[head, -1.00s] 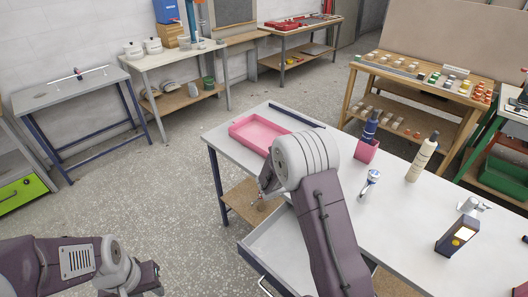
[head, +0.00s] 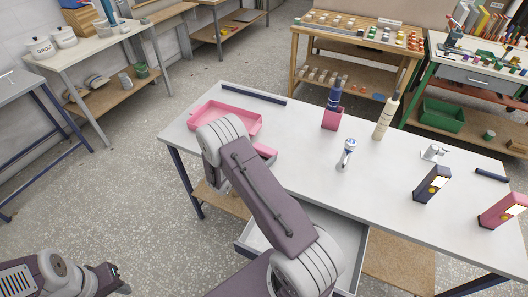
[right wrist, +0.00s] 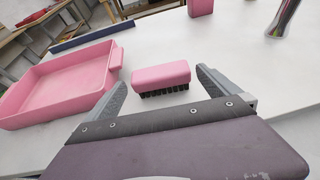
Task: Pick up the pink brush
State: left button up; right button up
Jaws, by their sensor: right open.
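The pink brush (right wrist: 162,76), a pink block with dark bristles facing down, sits on the white table top (head: 315,170). In the head view the brush (head: 265,151) is partly hidden by my right arm. My right gripper (right wrist: 162,83) is open in the right wrist view, with one finger to each side of the brush and visible gaps; I cannot tell its exact height.
A pink tray (head: 225,113) lies left of the brush. A dark bar (head: 254,93) is behind it. An open drawer (head: 340,232) juts out in front.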

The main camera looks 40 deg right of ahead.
aim_at(263, 150)
jog(key=x, duration=0.2)
jog(key=shift+w+d+f, duration=0.15)
jog(key=shift+w+d, duration=0.1)
jog(key=shift+d+f, duration=0.15)
jog(key=shift+d, duration=0.25)
jog(key=p+x, duration=0.1)
jog(key=x, duration=0.4)
jog(key=shift+w+f+p, duration=0.1)
jog(key=shift+w+p, duration=0.05)
jog(key=shift+p, duration=0.15)
jog(key=shift+a, duration=0.15)
jog(key=c, duration=1)
jog(key=shift+r, duration=0.2)
jog(key=shift+c, duration=0.2)
jog(key=shift+r, duration=0.3)
notch_tip(263, 150, up, 3)
jog(key=shift+f+b, duration=0.1)
jog(key=shift+b, duration=0.25)
jog(key=s+d+r+b, duration=0.2)
jog(key=s+d+r, duration=0.4)
jog(key=d, duration=0.3)
jog(key=shift+s+d+r, duration=0.35)
jog(key=shift+s+r, duration=0.05)
jog(key=shift+r, duration=0.3)
